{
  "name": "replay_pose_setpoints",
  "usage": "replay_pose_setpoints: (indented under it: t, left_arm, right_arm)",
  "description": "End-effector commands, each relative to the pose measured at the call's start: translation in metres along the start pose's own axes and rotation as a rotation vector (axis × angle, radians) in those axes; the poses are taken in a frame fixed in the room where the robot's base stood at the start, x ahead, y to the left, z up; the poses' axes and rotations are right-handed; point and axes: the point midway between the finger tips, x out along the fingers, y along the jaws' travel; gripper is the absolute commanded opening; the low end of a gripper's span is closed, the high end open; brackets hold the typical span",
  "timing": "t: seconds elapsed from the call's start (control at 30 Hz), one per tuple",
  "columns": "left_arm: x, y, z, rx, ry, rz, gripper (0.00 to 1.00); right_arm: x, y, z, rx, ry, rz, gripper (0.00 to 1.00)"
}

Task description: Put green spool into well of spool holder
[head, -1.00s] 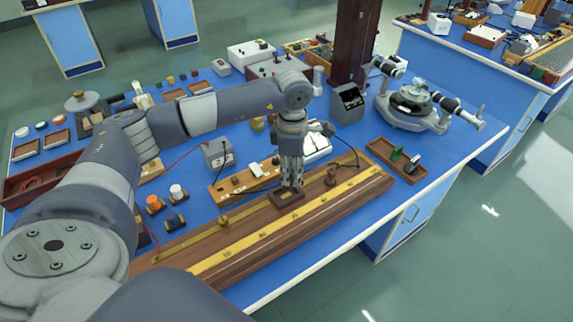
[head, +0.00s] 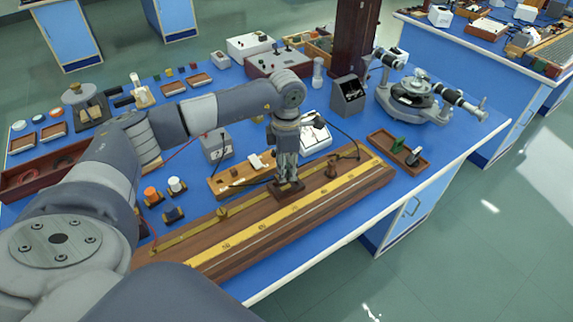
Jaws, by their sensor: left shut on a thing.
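My left gripper (head: 288,178) points straight down over a small dark brown block (head: 278,194), which lies on the long wooden bench with yellow scales. The block may be the spool holder; its well cannot be made out. The fingers are shut, with their tips at the block's top. What they hold is hidden between them and by the block; I see no green on it. A small green piece (head: 398,143) stands in a wooden tray at the right; I cannot tell whether it is a spool. My right gripper is not in view.
The scale bench (head: 323,205) runs along the blue table's front, with a knob (head: 331,170) right of the gripper. Orange (head: 151,193) and white (head: 176,184) pieces stand at its left. The wooden tray (head: 375,136) and spectrometer (head: 414,97) are at the right.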

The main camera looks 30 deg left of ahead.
Motion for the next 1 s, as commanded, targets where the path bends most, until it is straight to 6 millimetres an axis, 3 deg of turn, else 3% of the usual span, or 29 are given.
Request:
replay_pose_setpoints:
  t: [0.2,0.5,0.9,0.93,1.0]
  left_arm:
    - [0.015,0.000,0.000,0.001,0.001,-0.001,0.00]
    - [0.032,0.000,0.000,0.001,0.000,0.000,0.00]
    - [0.034,0.000,0.000,0.001,0.000,0.000,0.00]
    - [0.034,0.000,0.000,0.001,0.000,0.000,0.30]
    - [0.034,0.000,0.000,0.001,0.000,0.000,0.46]
  right_arm:
    - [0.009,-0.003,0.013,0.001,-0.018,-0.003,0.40]
    - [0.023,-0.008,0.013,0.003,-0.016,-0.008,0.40]
    - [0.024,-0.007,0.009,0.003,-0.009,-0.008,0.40]
    - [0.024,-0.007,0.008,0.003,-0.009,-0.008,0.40]
    - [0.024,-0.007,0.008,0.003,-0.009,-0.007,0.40]
